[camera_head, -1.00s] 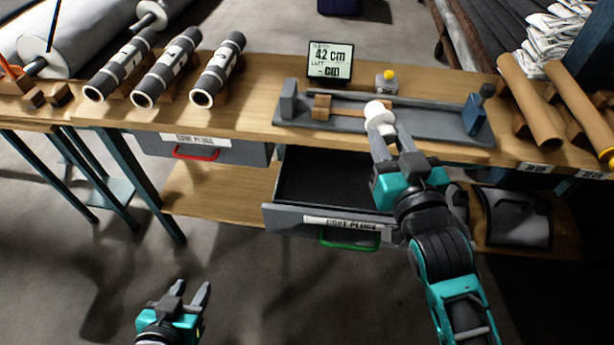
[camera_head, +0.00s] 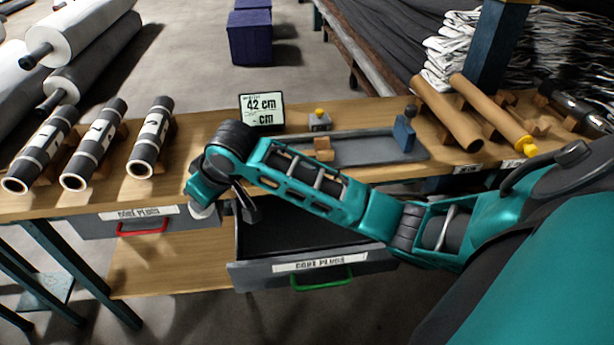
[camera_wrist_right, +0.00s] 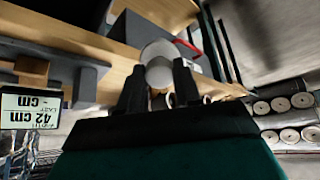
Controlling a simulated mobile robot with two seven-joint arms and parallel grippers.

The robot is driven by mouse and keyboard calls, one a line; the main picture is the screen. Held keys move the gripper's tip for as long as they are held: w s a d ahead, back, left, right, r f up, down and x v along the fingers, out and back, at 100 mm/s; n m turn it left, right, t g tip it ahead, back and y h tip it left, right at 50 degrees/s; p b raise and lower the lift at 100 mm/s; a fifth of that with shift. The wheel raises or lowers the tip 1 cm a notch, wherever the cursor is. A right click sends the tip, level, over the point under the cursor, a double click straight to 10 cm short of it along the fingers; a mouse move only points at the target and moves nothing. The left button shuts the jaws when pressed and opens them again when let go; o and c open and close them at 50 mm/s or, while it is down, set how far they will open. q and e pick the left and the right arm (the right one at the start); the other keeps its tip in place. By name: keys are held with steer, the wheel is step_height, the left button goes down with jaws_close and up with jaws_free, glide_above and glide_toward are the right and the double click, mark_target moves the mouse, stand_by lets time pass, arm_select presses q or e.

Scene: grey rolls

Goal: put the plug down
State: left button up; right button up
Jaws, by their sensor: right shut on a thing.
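The white plug (camera_head: 203,211) shows partly at the front edge of the bench in the head view, left of the open drawer. In the right wrist view the round white plug (camera_wrist_right: 159,55) sits between the fingertips. My right gripper (camera_wrist_right: 159,84) is shut on it. In the head view my right arm reaches across the bench from the right, and its wrist hides much of the gripper (camera_head: 222,206). My left gripper is out of view.
The open, dark, empty-looking drawer with a green handle (camera_head: 322,283) sticks out below the bench. A shut drawer with a red handle (camera_head: 142,232) is left of it. Dark rolls (camera_head: 152,138) lie at the left. A grey measuring tray (camera_head: 365,148) and display (camera_head: 262,112) stand behind my arm.

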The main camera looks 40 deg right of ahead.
steer(key=s+d+r+m+g+h, duration=0.1)
steer(key=d+r+g, duration=0.2)
steer(key=d, duration=0.4)
steer(key=s+d+r+g+h, duration=0.1)
steer(key=s+d+r+g, duration=0.2)
steer(key=d, duration=0.5)
steer(key=f+b, duration=0.1)
steer(key=f, duration=0.5)
steer(key=f+b, duration=0.1)
steer(key=f, duration=0.5)
steer(key=w+f+b, duration=0.1)
steer(key=f+b, duration=0.1)
steer(key=f, duration=0.5)
steer(key=shift+a, duration=0.2)
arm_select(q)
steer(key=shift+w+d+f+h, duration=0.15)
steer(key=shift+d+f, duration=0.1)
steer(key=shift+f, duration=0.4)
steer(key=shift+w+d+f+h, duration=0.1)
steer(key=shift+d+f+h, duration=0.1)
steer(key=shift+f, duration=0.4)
arm_select(e)
steer(key=shift+r, duration=0.1)
steer(key=o, duration=0.9)
steer(key=shift+c, duration=0.2)
